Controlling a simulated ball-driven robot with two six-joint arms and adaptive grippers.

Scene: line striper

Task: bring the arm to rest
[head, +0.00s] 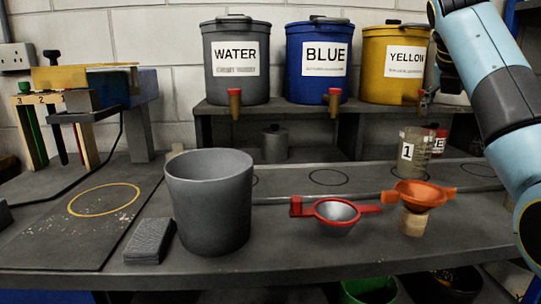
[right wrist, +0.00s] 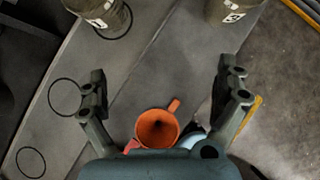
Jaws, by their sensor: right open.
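My right arm comes in at the right of the head view, blue and dark grey. Its right gripper (head: 432,84) is dark and partly hidden by the arm, in front of the yellow bucket. In the right wrist view the right gripper (right wrist: 163,86) has its two fingers wide apart with nothing between the tips. An orange funnel (right wrist: 157,128) shows beyond and below the fingers, apart from them. In the head view this orange funnel (head: 422,194) rests on a small tan piece at the bench's right. My left gripper is not in view.
A grey bin (head: 208,205), a red-handled strainer (head: 337,215) and a jar labelled 1 (head: 412,152) stand on the bench. Water (head: 236,85), blue (head: 320,85) and yellow (head: 394,85) buckets stand on the shelf behind. A ringed board (head: 110,235) lies at left.

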